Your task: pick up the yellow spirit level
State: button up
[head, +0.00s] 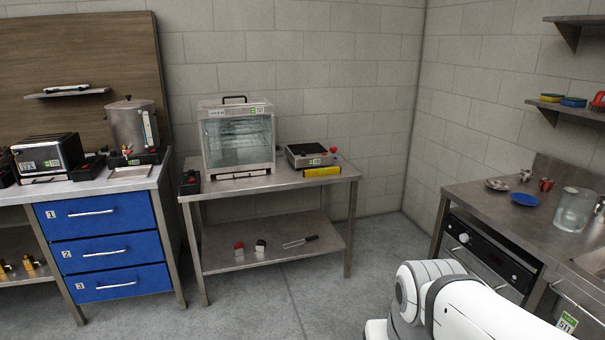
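The yellow spirit level (322,171) lies on the top of the steel table (290,182), near its front right edge. It is a small yellow bar just in front of a dark hot plate (307,154). White links of my arm show at the lower right, well apart from the table. My gripper is outside the picture.
A glass display cabinet (237,138) stands left of the hot plate. Small items and tongs (300,241) lie on the table's lower shelf (262,255). Blue drawers (108,246) are at left, a steel counter (490,197) at right. The floor (370,262) between is clear.

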aim_at(309, 173)
jog(key=u, duration=0.1)
jog(key=i, duration=3.5)
jog(key=z, duration=0.75)
jog(key=k, duration=0.8)
jog(key=z, duration=0.1)
jog(key=i, duration=0.9)
jog(key=u, duration=0.1)
